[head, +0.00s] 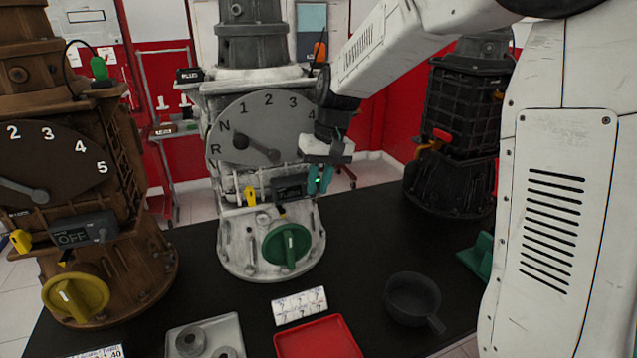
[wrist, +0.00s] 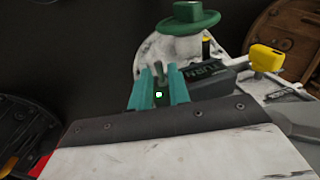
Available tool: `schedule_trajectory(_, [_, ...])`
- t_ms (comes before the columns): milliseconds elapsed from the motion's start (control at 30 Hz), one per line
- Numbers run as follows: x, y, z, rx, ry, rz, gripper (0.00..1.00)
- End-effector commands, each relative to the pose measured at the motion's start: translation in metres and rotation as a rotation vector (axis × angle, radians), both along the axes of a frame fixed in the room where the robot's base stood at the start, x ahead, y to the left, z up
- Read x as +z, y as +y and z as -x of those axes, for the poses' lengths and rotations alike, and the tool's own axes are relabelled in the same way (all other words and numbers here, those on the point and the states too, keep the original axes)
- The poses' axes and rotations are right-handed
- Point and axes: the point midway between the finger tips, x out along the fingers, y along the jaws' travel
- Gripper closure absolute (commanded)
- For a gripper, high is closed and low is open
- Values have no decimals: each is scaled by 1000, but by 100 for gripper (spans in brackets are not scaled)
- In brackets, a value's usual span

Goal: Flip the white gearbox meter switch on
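The white gearbox (head: 262,135) stands upright on the black table, with a gear dial above and a green knob (head: 287,244) below. My gripper (head: 320,180) is at the meter's right end. In the wrist view its two teal fingers (wrist: 160,88) are parted, with a small grey peg, perhaps the switch, between or just beyond their tips. I cannot tell whether they touch it. A small green light shows between the fingers.
A brown gearbox (head: 120,165) with a meter reading OFF (head: 72,236) stands at left, a black gearbox (head: 465,125) at right. A yellow plug (head: 250,196) is left of the white meter. A red tray (head: 318,340) and dark cup (head: 411,298) lie in front.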

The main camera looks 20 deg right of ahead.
Motion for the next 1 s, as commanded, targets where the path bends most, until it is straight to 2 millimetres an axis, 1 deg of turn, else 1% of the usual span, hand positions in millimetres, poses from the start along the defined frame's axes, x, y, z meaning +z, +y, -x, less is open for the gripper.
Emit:
schedule_trajectory(267, [0, 0, 0, 0, -1, 0, 70])
schedule_trajectory(367, [4, -1, 0, 0, -2, 0, 70])
schedule_trajectory(467, [15, -3, 0, -1, -3, 0, 70])
schedule_trajectory(700, [56, -11, 1, 0, -4, 1, 70])
schedule_trajectory(800, [67, -14, 2, 0, -2, 0, 70])
schedule_trajectory(900, [74, -15, 2, 0, -2, 0, 70])
schedule_trajectory(1000, [77, -16, 2, 0, 0, 0, 70])
